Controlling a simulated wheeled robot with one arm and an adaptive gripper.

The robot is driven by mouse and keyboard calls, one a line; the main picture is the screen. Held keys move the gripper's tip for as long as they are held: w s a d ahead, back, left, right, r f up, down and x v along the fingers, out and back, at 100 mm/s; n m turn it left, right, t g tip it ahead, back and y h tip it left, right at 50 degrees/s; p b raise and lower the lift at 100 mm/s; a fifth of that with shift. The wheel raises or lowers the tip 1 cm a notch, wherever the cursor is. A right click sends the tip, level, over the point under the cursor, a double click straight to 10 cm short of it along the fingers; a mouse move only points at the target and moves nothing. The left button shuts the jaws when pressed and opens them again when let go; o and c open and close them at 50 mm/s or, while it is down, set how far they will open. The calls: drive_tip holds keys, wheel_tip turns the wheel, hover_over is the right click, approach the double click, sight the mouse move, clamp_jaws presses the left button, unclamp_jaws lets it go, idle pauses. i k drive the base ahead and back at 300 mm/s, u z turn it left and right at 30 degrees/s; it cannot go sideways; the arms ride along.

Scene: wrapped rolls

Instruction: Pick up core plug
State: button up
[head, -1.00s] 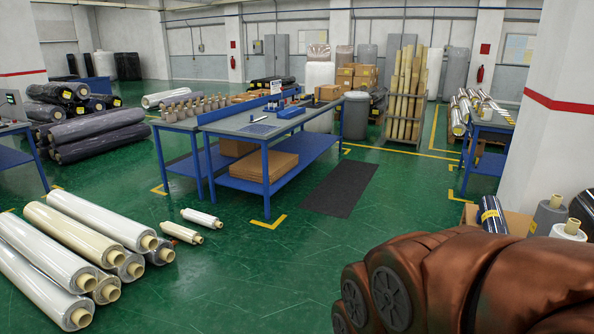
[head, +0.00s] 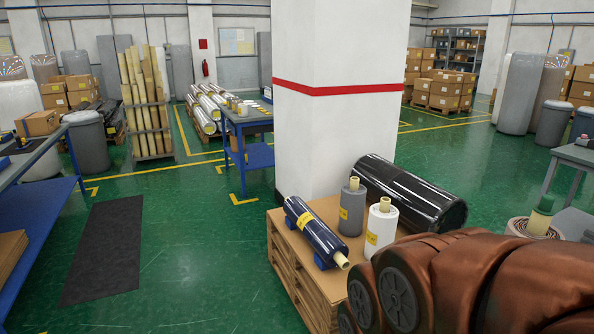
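I cannot make out a core plug for certain. Tan cores stick out of the upright grey roll (head: 351,212), the upright white roll (head: 381,230) and the lying dark blue roll (head: 313,231) with a yellow label. My brown-covered arm fills the lower right. My gripper is not in view.
A cardboard-topped pallet stack (head: 288,262) bears these rolls and a large black wrapped roll (head: 410,193), beside a white pillar (head: 340,130). A blue table (head: 250,118) stands behind, a grey one (head: 577,156) at right. Green floor (head: 185,245) is clear at left, around a dark mat (head: 102,252).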

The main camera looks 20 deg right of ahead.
sight(544, 207)
drive_tip(key=z, duration=0.9)
drive_tip(key=i, duration=0.95)
drive_tip(key=z, duration=0.6)
